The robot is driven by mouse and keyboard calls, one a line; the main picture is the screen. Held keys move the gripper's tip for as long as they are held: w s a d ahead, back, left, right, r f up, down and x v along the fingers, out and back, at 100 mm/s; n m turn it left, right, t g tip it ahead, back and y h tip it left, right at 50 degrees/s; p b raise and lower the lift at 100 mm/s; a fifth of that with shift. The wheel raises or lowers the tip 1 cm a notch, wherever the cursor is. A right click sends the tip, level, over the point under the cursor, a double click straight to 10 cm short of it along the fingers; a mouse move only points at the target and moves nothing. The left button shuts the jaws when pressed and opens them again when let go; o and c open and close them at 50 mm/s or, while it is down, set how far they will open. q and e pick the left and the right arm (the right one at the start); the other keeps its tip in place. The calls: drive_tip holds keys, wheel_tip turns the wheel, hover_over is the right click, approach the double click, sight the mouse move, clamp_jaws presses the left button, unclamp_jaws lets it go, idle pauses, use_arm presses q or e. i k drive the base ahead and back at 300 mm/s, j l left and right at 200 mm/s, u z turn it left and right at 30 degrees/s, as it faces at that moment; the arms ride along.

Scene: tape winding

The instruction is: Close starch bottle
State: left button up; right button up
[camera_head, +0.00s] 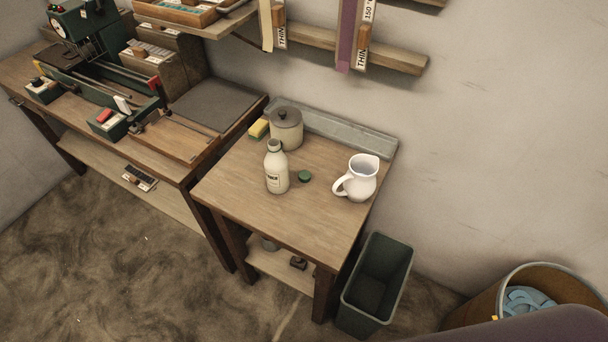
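Neither of my grippers shows in this view.
A white jug (358,178) stands right of the cap. A lidded pot (286,128) and a yellow sponge (259,128) are behind the bottle. The table front is clear. A green bin (347,318) and a round tub (482,310) stand right. A workbench (190,172) adjoins left.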

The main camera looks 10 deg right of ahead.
sight(276, 162)
drive_tip(key=j+z, duration=0.35)
drive_tip(key=j, duration=0.4)
drive_tip(key=j+z, duration=0.3)
drive_tip(key=j, duration=0.45)
